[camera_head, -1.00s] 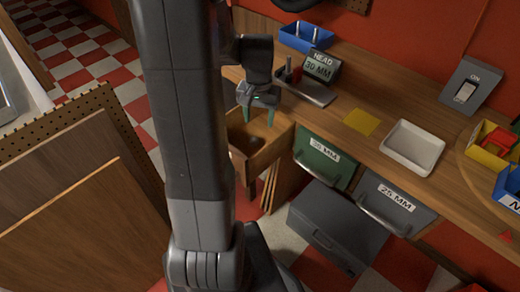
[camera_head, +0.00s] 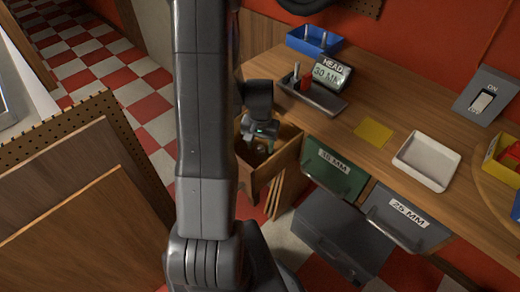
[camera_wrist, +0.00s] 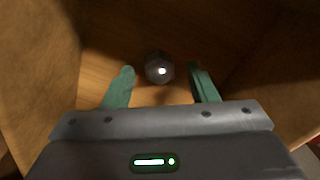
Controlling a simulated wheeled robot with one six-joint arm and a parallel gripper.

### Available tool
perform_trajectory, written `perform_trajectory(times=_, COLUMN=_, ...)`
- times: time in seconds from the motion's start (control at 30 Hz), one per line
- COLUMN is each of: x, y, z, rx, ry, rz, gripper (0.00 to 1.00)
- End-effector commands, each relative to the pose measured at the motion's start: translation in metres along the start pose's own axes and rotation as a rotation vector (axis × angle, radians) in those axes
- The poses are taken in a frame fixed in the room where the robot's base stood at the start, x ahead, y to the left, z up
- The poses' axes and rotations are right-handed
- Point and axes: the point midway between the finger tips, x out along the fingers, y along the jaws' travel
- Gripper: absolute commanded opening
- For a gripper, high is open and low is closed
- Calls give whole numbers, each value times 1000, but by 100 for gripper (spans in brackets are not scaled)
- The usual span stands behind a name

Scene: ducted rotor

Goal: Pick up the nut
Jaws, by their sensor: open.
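The nut (camera_wrist: 160,68) is a small dark metal piece with a bright highlight. It lies on the wooden floor of the open drawer (camera_head: 284,160). In the wrist view it sits between and slightly beyond the tips of my gripper (camera_wrist: 160,76), whose two green fingers are spread apart with nothing held. In the head view my gripper (camera_head: 258,146) reaches down into the drawer, and the nut cannot be made out there. Whether the fingers touch the drawer floor cannot be told.
The drawer walls (camera_wrist: 38,65) rise close on both sides. Right of the drawer are a green drawer front (camera_head: 333,168) and a grey one (camera_head: 405,216). On the bench stand a white tray (camera_head: 427,162), a yellow square (camera_head: 373,133), a blue bin (camera_head: 314,39) and a display (camera_head: 331,73).

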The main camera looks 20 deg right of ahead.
Motion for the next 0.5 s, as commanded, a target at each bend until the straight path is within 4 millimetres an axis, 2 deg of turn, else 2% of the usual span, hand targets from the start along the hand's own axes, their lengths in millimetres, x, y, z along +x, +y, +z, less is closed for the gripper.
perform_trajectory(times=0.27, x=3, y=0, z=0, rx=0, ry=1, rz=0, gripper=53)
perform_trajectory(times=0.5, x=3, y=0, z=0, rx=0, ry=1, rz=0, gripper=8)
